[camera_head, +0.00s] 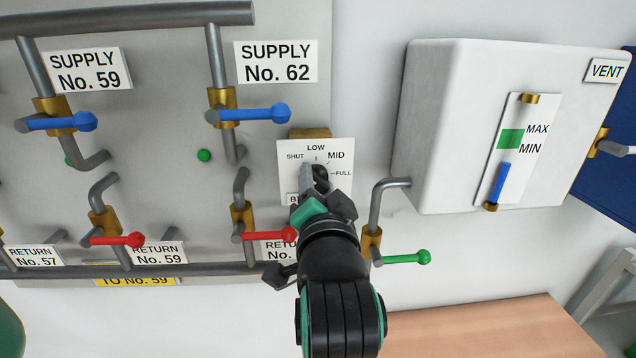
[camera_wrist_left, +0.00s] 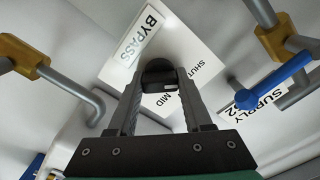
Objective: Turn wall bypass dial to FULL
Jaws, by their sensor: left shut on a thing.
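The bypass dial's black knob (camera_head: 320,172) sits on a white plate (camera_head: 343,186) marked SHUT, LOW, MID and FULL. My left gripper (camera_head: 315,182) reaches up to it from below and covers part of the plate. In the left wrist view the knob (camera_wrist_left: 158,73) is between the two fingers of my left gripper (camera_wrist_left: 160,88), which are shut on it. A small pale mark on the knob shows on the side near the MID label there. The exact pointer setting is hard to tell. My right gripper is not in view.
A red-handled valve (camera_head: 268,235) is left of my gripper and a green-handled valve (camera_head: 407,258) is right of it. Blue-handled supply valves (camera_head: 250,114) are at the upper left. A white vent tank (camera_head: 450,125) juts out at the right. A wooden surface (camera_head: 490,325) is below.

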